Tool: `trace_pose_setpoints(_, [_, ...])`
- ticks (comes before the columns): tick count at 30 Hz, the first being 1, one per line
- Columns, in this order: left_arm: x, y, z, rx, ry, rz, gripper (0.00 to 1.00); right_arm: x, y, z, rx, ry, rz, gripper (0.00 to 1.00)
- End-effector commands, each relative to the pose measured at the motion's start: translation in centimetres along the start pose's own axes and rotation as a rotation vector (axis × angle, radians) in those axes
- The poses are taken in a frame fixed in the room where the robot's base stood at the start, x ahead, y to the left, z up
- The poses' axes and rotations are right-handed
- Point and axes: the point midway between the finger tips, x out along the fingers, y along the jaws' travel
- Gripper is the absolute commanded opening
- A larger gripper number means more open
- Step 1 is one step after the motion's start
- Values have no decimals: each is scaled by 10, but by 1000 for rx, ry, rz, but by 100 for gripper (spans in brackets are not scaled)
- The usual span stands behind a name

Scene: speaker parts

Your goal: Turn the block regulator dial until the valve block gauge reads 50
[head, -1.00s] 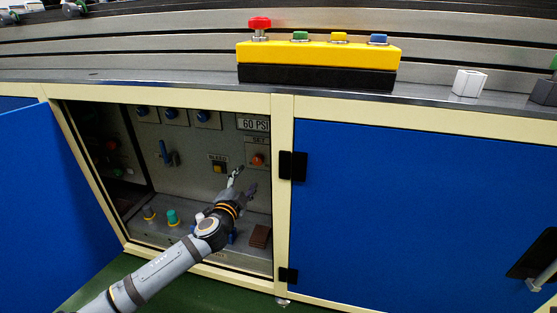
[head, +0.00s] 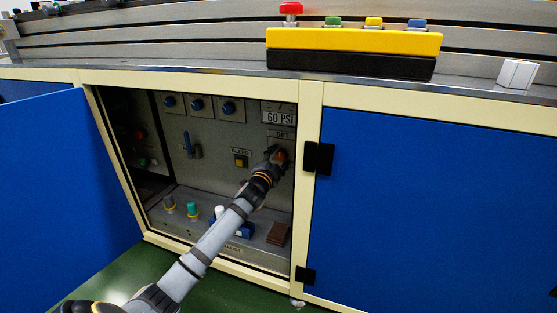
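Inside the open cabinet, a grey panel (head: 215,138) carries a display (head: 279,117) that reads 60 PSI. Below it, under the label SET, is a round orange-red control (head: 281,156). Three blue dials (head: 228,108) sit in a row at the top of the panel. I cannot tell from the labels which control is the block regulator dial. My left gripper (head: 275,155) reaches into the cabinet and is at the orange-red control, partly covering it. Its fingers are too small and dark to tell whether they grip it. My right gripper is not in view.
A yellow BLEED button (head: 240,160) and a blue lever (head: 191,146) are on the panel. Several knobs, including a teal one (head: 192,209), and a brown block (head: 278,234) are on the cabinet floor. Blue doors (head: 425,205) flank the opening. A yellow button box (head: 352,40) stands above.

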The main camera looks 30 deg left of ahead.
Motion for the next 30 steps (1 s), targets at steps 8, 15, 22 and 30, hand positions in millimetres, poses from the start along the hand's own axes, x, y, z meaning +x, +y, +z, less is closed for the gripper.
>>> trace_pose_setpoints(8, [0,0,0,0,0,0,17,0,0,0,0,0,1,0])
trace_pose_setpoints(15, [0,-1,-1,-39,-1,0,3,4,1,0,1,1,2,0])
trace_pose_setpoints(22, [0,-1,-1,-298,0,0,3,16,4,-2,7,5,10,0])
trace_pose_setpoints(30, [0,1,0,-397,0,0,3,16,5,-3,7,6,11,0])
